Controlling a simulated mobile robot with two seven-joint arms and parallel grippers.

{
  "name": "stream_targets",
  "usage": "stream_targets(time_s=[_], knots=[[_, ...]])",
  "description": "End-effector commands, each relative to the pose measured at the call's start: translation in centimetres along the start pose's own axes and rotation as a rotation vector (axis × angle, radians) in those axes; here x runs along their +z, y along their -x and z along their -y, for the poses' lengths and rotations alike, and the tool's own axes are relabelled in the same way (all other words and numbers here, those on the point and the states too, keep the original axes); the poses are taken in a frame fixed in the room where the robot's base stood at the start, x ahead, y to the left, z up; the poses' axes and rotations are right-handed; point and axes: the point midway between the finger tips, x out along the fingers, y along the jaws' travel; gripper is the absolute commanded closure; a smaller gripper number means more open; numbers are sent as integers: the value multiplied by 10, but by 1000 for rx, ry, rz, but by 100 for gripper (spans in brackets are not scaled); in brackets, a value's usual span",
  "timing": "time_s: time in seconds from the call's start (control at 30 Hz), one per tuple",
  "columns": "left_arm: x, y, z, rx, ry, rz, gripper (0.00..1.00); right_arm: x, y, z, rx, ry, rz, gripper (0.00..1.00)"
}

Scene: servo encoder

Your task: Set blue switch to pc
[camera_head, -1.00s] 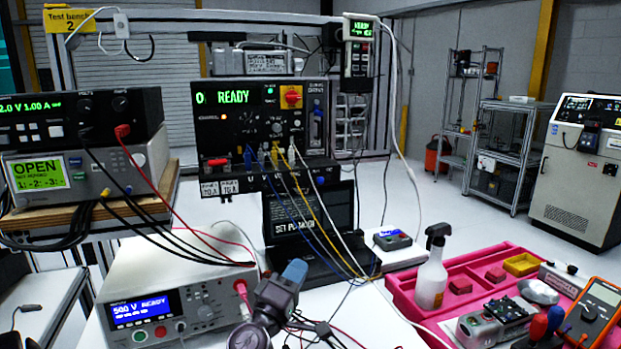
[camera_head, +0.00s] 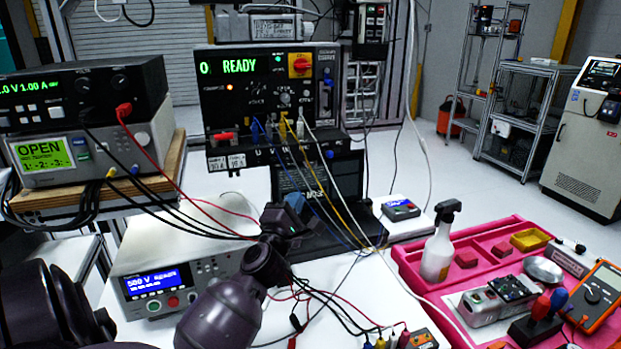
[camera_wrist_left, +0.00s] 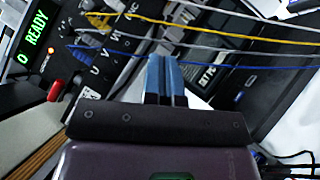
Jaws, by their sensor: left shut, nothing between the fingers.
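My left gripper (camera_head: 296,201) has blue fingers, shut and empty, in front of the laptop below the READY panel (camera_head: 244,98). In the left wrist view the shut fingers (camera_wrist_left: 166,80) point toward the laptop and the cables. A small blue part (camera_head: 327,88), possibly the blue switch, is on the module at the panel's right side, above and right of the gripper. Its setting and any "pc" label are too small to read. A small box (camera_head: 400,208) with a blue face lies right of the laptop; I cannot tell whether it has a switch. My right gripper is not in view.
Blue, yellow and white cables (camera_head: 328,190) hang from the panel, close to the left gripper. The laptop (camera_head: 318,182) stands behind it. A white tester (camera_head: 160,290) is left. A pink tray (camera_head: 412,268) with a spray bottle (camera_head: 438,245) is right.

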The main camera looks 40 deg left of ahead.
Motion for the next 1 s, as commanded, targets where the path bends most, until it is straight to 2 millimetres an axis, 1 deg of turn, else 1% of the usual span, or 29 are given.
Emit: stream_targets(time_s=[0.17,0.6,0.7,0.8,1.0], knots=[[1,-24,-2,4,1,1,100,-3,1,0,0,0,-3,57],[1,-100,-2,3,1,1,100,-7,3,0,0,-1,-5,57],[13,-109,-2,3,3,1,100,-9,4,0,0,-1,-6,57],[21,-116,-1,2,2,0,100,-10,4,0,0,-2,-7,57],[28,-123,0,1,1,0,100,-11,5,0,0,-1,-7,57]])
